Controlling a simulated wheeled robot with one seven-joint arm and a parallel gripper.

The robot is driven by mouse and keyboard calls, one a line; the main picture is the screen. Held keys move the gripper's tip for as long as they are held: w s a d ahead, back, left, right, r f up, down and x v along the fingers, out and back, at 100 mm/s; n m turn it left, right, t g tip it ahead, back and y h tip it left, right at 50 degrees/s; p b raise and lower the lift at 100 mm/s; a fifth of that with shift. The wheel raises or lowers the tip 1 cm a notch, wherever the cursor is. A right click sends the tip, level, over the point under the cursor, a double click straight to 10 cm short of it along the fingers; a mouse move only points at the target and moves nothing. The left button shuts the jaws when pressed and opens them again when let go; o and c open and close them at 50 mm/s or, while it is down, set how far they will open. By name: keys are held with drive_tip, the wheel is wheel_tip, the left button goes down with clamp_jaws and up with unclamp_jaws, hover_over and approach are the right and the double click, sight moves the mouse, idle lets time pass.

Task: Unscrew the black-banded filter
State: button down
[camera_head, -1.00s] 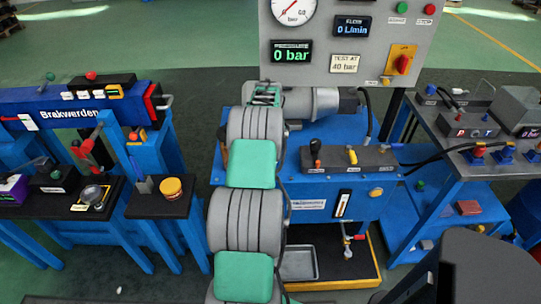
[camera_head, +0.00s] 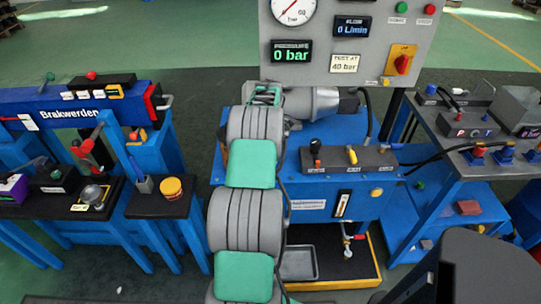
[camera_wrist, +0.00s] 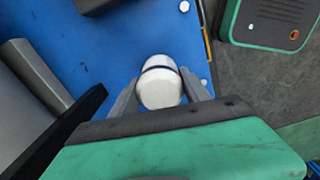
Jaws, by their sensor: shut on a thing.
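The black-banded filter (camera_wrist: 159,90) is a white, rounded canister with a dark band near its far end, seen in the wrist view over a blue surface. My gripper (camera_wrist: 161,88) has one grey finger on each side of it and is shut on the filter. The lower part of the filter is hidden behind my gripper's dark and green body. In the head view my arm covers the place where my gripper works, and the filter cannot be made out there.
The blue test stand (camera_head: 330,202) carries a grey motor (camera_head: 312,103), a valve block (camera_head: 350,158) with levers and an upright gauge panel (camera_head: 345,45). A blue Brakwerden bench (camera_head: 75,110) stands left, another bench (camera_head: 465,160) right. A tray (camera_head: 299,262) lies below.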

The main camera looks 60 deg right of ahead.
drive_tip(key=shift+r, duration=0.1)
drive_tip(key=n, duration=0.4)
drive_tip(key=shift+n, duration=0.3)
drive_tip(key=shift+d+n, duration=0.1)
drive_tip(key=shift+n, duration=0.2)
drive_tip(key=n, duration=0.3)
drive_tip(key=shift+n, duration=0.4)
drive_tip(key=shift+r+p, duration=1.15)
drive_tip(key=shift+r, duration=0.85)
